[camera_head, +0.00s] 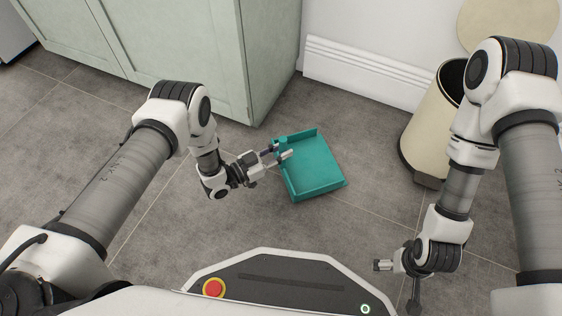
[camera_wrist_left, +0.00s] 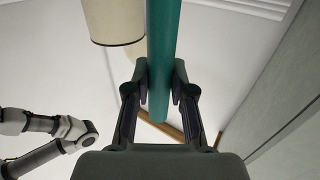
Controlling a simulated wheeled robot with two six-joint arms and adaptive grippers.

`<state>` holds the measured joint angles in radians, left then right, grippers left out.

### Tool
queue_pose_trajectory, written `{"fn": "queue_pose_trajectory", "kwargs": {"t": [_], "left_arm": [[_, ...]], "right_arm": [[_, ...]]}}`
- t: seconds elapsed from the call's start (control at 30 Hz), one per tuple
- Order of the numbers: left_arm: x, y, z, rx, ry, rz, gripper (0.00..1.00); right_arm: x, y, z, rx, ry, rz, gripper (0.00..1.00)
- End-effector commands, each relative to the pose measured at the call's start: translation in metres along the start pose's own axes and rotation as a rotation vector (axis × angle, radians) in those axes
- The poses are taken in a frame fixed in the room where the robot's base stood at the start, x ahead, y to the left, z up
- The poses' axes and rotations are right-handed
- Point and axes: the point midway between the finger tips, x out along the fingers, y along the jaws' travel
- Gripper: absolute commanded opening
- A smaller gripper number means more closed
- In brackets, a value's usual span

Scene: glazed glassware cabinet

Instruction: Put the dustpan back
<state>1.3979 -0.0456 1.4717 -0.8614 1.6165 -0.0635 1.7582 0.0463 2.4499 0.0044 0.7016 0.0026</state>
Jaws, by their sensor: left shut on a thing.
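The teal dustpan (camera_head: 316,172) is in front of my base in the head view, over the grey tiled floor. Its tray opens upward; whether it touches the floor I cannot tell. My left gripper (camera_head: 285,151) is shut on the dustpan's handle (camera_head: 282,141). In the left wrist view the green handle (camera_wrist_left: 161,45) runs between the two fingers of my left gripper (camera_wrist_left: 160,83). My right gripper (camera_head: 381,265) is at the lower right, away from the dustpan; its fingers are too small to judge.
A cream bin (camera_head: 432,130) stands on the floor to the right, by the white wall and skirting (camera_head: 365,72). A pale green cabinet (camera_head: 180,45) stands at the back left. Grey floor (camera_head: 240,220) lies clear around the dustpan.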

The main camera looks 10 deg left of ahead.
Motion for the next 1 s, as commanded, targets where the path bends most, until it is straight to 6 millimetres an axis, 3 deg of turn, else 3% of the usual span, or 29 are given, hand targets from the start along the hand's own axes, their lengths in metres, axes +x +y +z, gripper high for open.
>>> {"fn": "queue_pose_trajectory", "kwargs": {"t": [0.03, 0.1, 0.5, 0.53, 0.6, 0.93, 1.0], "left_arm": [[-0.002, 0.001, 0.024, -0.003, -0.003, -0.001, 0.00], [-0.002, 0.001, 0.037, -0.002, -0.002, -0.001, 0.00], [-0.003, 0.001, 0.040, -0.002, -0.003, -0.001, 0.00], [-0.003, 0.001, 0.039, -0.002, -0.003, -0.001, 0.30], [-0.003, 0.001, 0.039, -0.002, -0.003, -0.001, 0.48], [-0.003, 0.001, 0.034, -0.002, -0.003, -0.001, 0.48], [-0.010, 0.001, 0.033, -0.003, -0.005, -0.002, 0.48]], "right_arm": [[0.021, 0.000, -0.001, 0.000, 0.004, 0.000, 1.00], [0.032, 0.001, -0.004, -0.003, 0.011, 0.001, 1.00], [0.034, 0.001, -0.007, -0.009, 0.021, 0.003, 1.00], [0.033, 0.001, -0.007, -0.009, 0.021, 0.003, 1.00], [0.033, 0.001, -0.007, -0.009, 0.021, 0.003, 1.00], [0.029, 0.000, -0.007, -0.008, 0.019, 0.002, 1.00], [0.024, 0.000, -0.005, -0.007, 0.016, 0.002, 1.00]]}}
